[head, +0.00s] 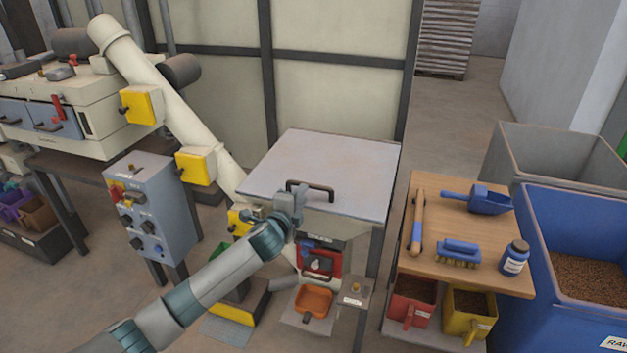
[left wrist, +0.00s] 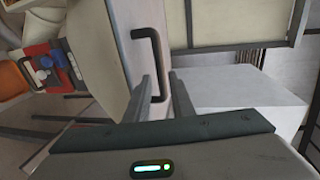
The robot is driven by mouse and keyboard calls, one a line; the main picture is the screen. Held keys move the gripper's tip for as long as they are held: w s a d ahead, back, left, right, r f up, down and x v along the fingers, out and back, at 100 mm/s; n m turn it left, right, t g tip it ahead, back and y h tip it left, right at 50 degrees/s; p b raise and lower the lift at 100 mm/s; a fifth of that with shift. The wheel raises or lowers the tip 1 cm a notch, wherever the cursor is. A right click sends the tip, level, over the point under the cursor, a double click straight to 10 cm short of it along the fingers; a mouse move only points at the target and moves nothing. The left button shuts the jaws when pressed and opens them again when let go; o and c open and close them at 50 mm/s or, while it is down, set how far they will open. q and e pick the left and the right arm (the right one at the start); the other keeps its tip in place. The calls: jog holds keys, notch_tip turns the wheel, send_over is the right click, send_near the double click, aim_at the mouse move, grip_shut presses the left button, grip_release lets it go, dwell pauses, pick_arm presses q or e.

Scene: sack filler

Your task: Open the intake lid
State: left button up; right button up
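The intake lid (head: 325,170) is a pale grey flat panel lying shut on top of the intake box. Its dark bar handle (head: 316,187) is near the front edge, and the handle also shows in the left wrist view (left wrist: 152,50). My left gripper (head: 297,200) is at the left part of the handle in the head view. In the left wrist view its two fingers (left wrist: 162,88) stand apart, with part of the handle appearing between them. I cannot tell whether they touch it. My right gripper is in neither view.
A wooden side table (head: 432,245) with a blue scoop (head: 485,199), brush (head: 459,251) and jar (head: 514,258) stands right of the intake. A blue bin (head: 575,215) is beyond it. A grey control box (head: 152,207) and a slanted cream pipe (head: 165,105) stand left.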

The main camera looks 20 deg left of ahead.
pick_arm(q)
send_near(313, 181)
jog(key=shift+w+d+r+p, duration=0.15)
jog(key=shift+w+d+r, duration=0.15)
jog(key=shift+w, duration=0.6)
jog(key=shift+w+d+r+p, duration=0.1)
jog(key=shift+w+d+r, duration=0.15)
jog(key=shift+w, duration=0.65)
jog(key=shift+w+d+r+p, duration=0.2)
jog(key=shift+w+d, duration=0.15)
jog(key=shift+w, duration=0.55)
grip_shut()
